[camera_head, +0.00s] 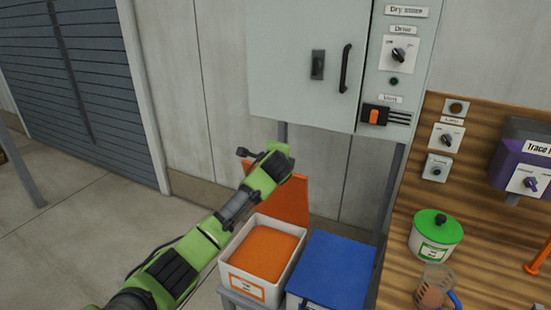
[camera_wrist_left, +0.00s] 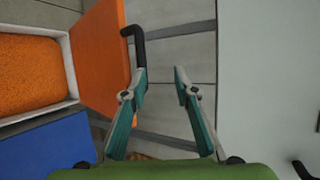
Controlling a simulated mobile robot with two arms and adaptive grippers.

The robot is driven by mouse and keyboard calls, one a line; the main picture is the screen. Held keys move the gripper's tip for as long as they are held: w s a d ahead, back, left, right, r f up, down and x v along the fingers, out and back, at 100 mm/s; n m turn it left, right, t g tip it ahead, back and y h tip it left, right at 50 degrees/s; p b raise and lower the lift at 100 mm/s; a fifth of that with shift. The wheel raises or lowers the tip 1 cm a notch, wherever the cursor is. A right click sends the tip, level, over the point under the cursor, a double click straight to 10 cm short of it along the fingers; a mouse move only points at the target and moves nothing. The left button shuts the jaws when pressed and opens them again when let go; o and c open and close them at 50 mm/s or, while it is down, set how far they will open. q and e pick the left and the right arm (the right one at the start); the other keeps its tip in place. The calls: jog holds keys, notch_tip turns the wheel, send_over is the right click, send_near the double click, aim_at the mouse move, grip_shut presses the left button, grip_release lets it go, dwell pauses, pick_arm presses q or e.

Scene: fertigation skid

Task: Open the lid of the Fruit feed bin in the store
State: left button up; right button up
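The white bin (camera_head: 235,273) with an orange label, too small to read, stands on a low stand and is filled with orange material. Its orange lid (camera_head: 291,204) is raised, standing up behind the bin; it also shows in the left wrist view (camera_wrist_left: 101,55). A black handle (camera_wrist_left: 138,40) sits on the lid's edge. My left gripper (camera_wrist_left: 160,76) is open and empty, the handle close to the tip of its left finger; contact cannot be told. In the head view the left gripper (camera_head: 268,160) is above the raised lid, partly covering it. My right gripper is out of view.
A bin with a closed blue lid (camera_head: 331,266) stands right of the orange one. A grey cabinet (camera_head: 298,60) on legs is above and behind. A wooden panel with a green-lidded pot (camera_head: 435,236) is at right. Open floor lies left.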

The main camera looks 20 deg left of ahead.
pick_arm(q)
jog(key=v, duration=0.3)
jog(key=shift+s+f, duration=0.1)
jog(key=shift+s, duration=0.3)
